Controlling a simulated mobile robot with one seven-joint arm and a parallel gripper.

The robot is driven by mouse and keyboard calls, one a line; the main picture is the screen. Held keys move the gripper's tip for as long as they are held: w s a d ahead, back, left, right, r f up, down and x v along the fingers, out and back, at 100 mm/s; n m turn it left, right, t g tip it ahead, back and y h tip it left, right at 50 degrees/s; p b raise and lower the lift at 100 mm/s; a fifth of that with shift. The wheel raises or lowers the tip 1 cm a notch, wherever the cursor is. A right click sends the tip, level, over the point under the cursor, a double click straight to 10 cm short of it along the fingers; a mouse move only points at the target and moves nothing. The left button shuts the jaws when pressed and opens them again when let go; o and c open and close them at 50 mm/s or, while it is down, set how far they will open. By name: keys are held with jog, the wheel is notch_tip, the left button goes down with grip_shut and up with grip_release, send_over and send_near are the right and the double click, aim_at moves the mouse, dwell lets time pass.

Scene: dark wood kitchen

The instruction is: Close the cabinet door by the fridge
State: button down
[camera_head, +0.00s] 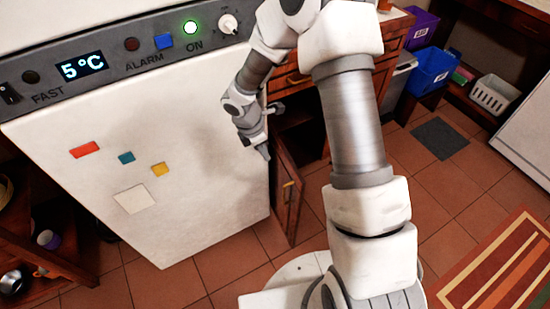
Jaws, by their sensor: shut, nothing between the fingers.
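The fridge (205,180) is white, with a grey control panel reading 5 °C, and fills the left half of the view. The cabinet door (285,195) is reddish-brown wood with a small brass handle (288,184). It stands open beside the fridge's right edge, swung out from a dark cabinet opening (303,135). My gripper (264,153) is shut and empty, pointing down near the top of the door. I cannot tell whether it touches the door. My arm hides part of the cabinet.
Closed drawers (290,77) lie above the opening. Purple (422,28) and blue (432,68) bins and a white basket (493,95) stand at the back right. A striped rug (505,265) lies at lower right. Tiled floor right of my arm is mostly clear.

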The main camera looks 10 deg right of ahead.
jog(key=b, duration=0.2)
send_near(284, 164)
jog(key=s+a+f, duration=0.3)
jog(key=s, duration=0.2)
jog(key=shift+w+d+f, duration=0.1)
jog(key=shift+w+d, duration=0.05)
jog(key=shift+d, duration=0.55)
jog(key=shift+w+d+f, duration=0.1)
jog(key=shift+w+d, duration=0.1)
jog(key=shift+d, duration=0.5)
jog(key=shift+w+d+f, duration=0.1)
jog(key=shift+w+d, duration=0.05)
jog(key=shift+d, duration=0.55)
